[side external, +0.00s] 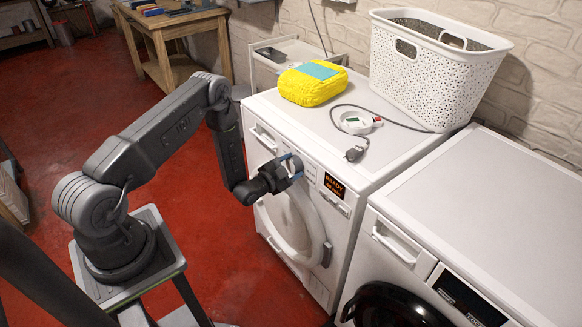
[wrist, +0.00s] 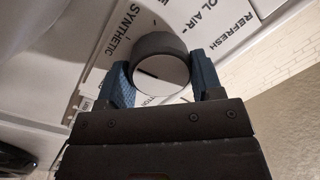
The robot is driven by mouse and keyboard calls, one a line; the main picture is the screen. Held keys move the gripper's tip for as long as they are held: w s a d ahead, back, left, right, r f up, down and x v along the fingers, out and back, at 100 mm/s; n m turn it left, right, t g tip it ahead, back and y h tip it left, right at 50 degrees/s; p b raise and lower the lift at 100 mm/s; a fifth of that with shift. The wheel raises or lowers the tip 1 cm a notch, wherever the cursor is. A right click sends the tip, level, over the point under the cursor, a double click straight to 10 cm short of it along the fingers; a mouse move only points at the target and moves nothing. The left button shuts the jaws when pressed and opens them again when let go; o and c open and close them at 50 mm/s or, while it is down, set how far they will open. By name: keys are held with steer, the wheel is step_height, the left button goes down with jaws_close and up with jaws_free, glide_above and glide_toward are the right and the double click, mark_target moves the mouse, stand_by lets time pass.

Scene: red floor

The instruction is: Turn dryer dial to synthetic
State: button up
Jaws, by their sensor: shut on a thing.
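The white dryer (side external: 290,125) stands in the middle of the side view, its control panel facing my arm. My gripper (side external: 291,170) is at that panel, left of the orange-lit display (side external: 334,186). In the wrist view my gripper (wrist: 162,78) has its blue fingers on either side of the round dial (wrist: 162,72), shut on it. The dial has a white face, a dark rim and a short dark mark pointing left. The label SYNTHETIC (wrist: 124,30) is printed at the dial's upper left. In the side view the gripper mostly hides the dial.
A yellow pack (side external: 312,84), a corded white device (side external: 357,122) and a white laundry basket (side external: 435,70) rest on top. A second white machine (side external: 490,205) with a dark door stands at right. A wooden workbench (side external: 172,40) is behind. Red floor (side external: 60,120) is open at left.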

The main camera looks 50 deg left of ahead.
steer(key=shift+m, duration=0.5)
steer(key=o, duration=0.9)
steer(key=shift+o, duration=0.2)
steer(key=shift+s, duration=0.1)
steer(key=s+d, duration=0.1)
steer(key=s, duration=1.2)
steer(key=shift+s, duration=0.35)
steer(key=shift+w+d, duration=0.1)
